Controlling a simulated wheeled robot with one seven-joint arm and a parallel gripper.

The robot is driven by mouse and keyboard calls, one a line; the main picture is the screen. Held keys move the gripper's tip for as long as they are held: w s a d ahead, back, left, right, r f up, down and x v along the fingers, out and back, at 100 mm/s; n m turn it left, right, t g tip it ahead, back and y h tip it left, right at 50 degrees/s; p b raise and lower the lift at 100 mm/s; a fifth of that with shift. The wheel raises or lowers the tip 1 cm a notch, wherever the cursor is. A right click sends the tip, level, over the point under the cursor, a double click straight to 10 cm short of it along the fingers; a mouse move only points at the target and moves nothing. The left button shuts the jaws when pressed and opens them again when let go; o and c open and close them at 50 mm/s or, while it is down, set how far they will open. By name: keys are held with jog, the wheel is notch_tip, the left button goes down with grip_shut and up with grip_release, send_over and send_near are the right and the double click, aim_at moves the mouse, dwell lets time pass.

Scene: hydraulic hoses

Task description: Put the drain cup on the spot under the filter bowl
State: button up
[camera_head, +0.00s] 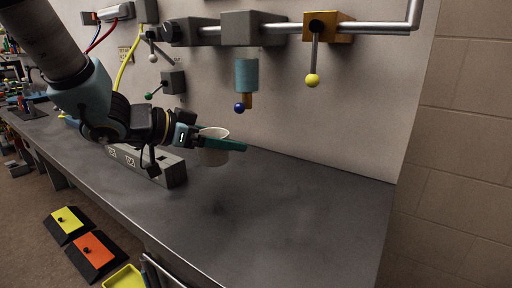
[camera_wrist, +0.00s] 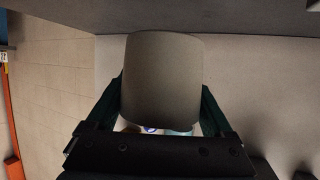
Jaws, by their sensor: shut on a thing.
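The drain cup (camera_head: 213,134) is a pale, whitish cup held above the grey bench. My gripper (camera_head: 226,144) is shut on it, with green fingers along its sides. In the wrist view the cup (camera_wrist: 162,80) sits between my two fingers (camera_wrist: 162,104) and hides much of what lies beyond. The filter bowl (camera_head: 246,76) is a blue cylinder under a grey block on the wall, with a blue-knobbed drain at its lower end. It is to the right of the cup and higher in the head view. No marked spot on the bench under the bowl is clear to me.
A grey box with sockets (camera_head: 172,168) stands on the bench below my arm. A yellow-knobbed lever (camera_head: 313,78) hangs from a brass valve at the right. The bench top (camera_head: 290,200) is clear at the middle and right. Pedals (camera_head: 92,254) lie on the floor.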

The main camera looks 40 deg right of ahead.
jog(key=w+d+f, duration=0.1)
jog(key=d, duration=0.3)
jog(key=w+d, duration=0.1)
jog(key=d, duration=0.2)
jog(key=w+d+f, duration=0.1)
jog(key=d, duration=0.3)
jog(key=shift+d+f, duration=0.3)
jog(key=shift+d, duration=0.05)
notch_tip(320, 180, down, 4)
jog(key=shift+r, duration=0.1)
jog(key=shift+d+f, duration=0.2)
jog(key=shift+f, duration=0.15)
jog(key=shift+f, duration=0.2)
jog(key=o, duration=1.1)
jog(key=shift+r, duration=0.1)
jog(key=shift+r, duration=0.1)
